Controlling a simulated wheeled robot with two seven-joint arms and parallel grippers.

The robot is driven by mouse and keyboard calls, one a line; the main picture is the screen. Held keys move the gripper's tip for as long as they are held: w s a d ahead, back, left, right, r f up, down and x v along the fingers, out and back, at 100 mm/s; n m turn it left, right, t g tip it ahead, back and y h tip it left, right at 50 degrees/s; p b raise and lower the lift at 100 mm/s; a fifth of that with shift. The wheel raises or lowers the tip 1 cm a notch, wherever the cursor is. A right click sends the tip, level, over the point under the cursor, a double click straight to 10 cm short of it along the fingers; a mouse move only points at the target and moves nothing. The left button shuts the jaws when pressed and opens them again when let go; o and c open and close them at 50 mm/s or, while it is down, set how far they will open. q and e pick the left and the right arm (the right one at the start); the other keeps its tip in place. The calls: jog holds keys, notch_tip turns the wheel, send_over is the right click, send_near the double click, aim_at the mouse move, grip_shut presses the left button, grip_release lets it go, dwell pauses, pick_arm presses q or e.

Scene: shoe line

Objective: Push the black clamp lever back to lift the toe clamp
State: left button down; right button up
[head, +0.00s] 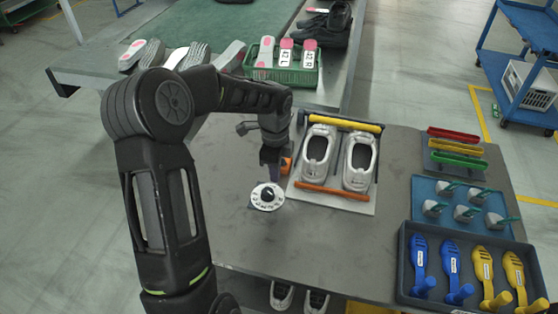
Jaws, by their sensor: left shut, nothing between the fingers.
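The clamp fixture is a light plate (335,204) on the grey table, holding two grey-white shoe forms (318,150) (359,160) side by side. A yellow bar (346,123) lies across its back and an orange bar (333,191) across its front, at the near ends of the forms. My left gripper (270,170) is shut and empty, pointing down just left of the fixture. A small orange part (287,165) shows right beside its fingers. I cannot make out the black clamp lever clearly; my gripper may hide it. My right gripper is not in view.
A round white dial (267,197) sits just in front of my left gripper. Right on the table (240,240) are coloured bars (456,149), a blue tray (425,187) and a dark tray (404,262) of blue and yellow pieces. A green crate (282,79) stands behind. The table's front left is clear.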

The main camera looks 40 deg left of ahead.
pick_arm(q)
jog(key=shift+w, duration=0.1)
jog(key=shift+w+a+p, duration=0.2)
jog(key=shift+w+a, duration=0.1)
jog(key=shift+w, duration=0.4)
jog(key=shift+w+a+p, duration=0.2)
jog(key=shift+w+a, duration=0.05)
jog(key=shift+w, duration=0.4)
jog(key=shift+s, duration=0.15)
jog(key=shift+s+d, duration=0.25)
jog(key=shift+s, duration=0.2)
notch_tip(320, 180, up, 9)
jog(key=p, duration=0.6)
dwell(0.8)
